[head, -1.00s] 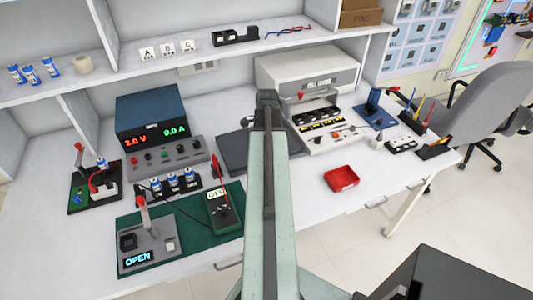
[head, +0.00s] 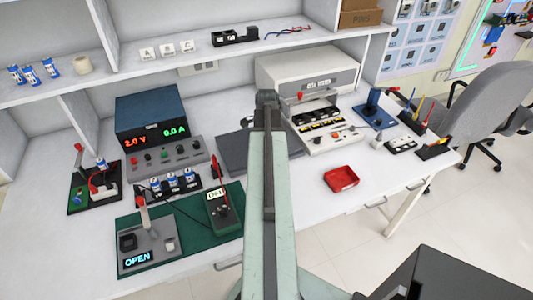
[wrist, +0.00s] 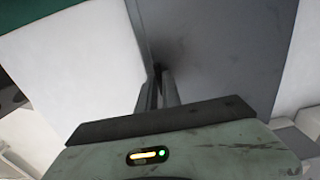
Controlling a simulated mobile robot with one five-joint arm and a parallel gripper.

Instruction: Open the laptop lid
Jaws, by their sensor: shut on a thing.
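The laptop (head: 235,152) is a flat dark grey slab on the bench, beside the power supply and partly behind my arm in the head view. In the wrist view its dark grey surface (wrist: 220,50) fills the upper middle and right. My gripper (wrist: 158,72) is at the left edge of that surface, its narrow fingers shut on the laptop lid's edge. The lid looks flat and closed. My arm hides the gripper in the head view, and the fingers' exact grip is dark and hard to see.
A power supply (head: 152,122) stands left of the laptop, and a white machine (head: 310,78) stands to its right. A green mat (head: 190,237) with a meter and switch box lies front left. A red tray (head: 341,179) lies right of my arm, with bare bench around it.

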